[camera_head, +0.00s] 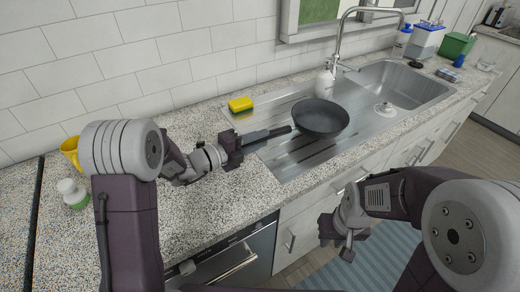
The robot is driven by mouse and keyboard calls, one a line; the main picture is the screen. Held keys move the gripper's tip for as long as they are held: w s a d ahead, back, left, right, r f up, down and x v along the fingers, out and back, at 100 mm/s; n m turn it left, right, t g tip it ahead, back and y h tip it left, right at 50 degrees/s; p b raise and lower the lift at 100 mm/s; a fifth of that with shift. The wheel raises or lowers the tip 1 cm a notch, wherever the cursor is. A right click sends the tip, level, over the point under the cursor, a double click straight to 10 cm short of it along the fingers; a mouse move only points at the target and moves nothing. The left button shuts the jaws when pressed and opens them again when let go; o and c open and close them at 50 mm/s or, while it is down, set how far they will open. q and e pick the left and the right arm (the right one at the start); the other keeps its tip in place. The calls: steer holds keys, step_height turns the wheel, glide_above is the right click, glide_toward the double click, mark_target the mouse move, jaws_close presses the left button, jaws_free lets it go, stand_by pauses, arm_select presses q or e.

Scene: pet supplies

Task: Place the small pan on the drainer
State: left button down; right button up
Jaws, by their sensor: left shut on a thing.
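The small dark pan (320,117) is over the steel drainer (290,163), left of the sink basin, with its handle pointing left. It looks level; I cannot tell whether its base touches the drainer. My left gripper (240,146) is shut on the pan's handle, near the drainer's left edge. My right gripper (341,238) is in front of the counter, over the floor and away from the pan. Its fingers are small and I cannot tell whether they are open.
A yellow sponge (241,104) lies behind the drainer's left end. A white bottle (325,82) stands behind the pan, near the faucet (340,45). The sink basin (405,85) is to the right. A yellow mug (71,152) and white-green bottle (72,192) stand far left.

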arm_select(q)
steer(key=shift+w+f, duration=0.1)
steer(key=shift+f, duration=0.3)
step_height(320, 180, down, 3)
steer(key=shift+r+b, duration=0.1)
steer(key=shift+b, duration=0.5)
steer(key=shift+f, duration=0.2)
steer(key=c, duration=1.2)
jaws_free()
steer(key=shift+f, duration=0.15)
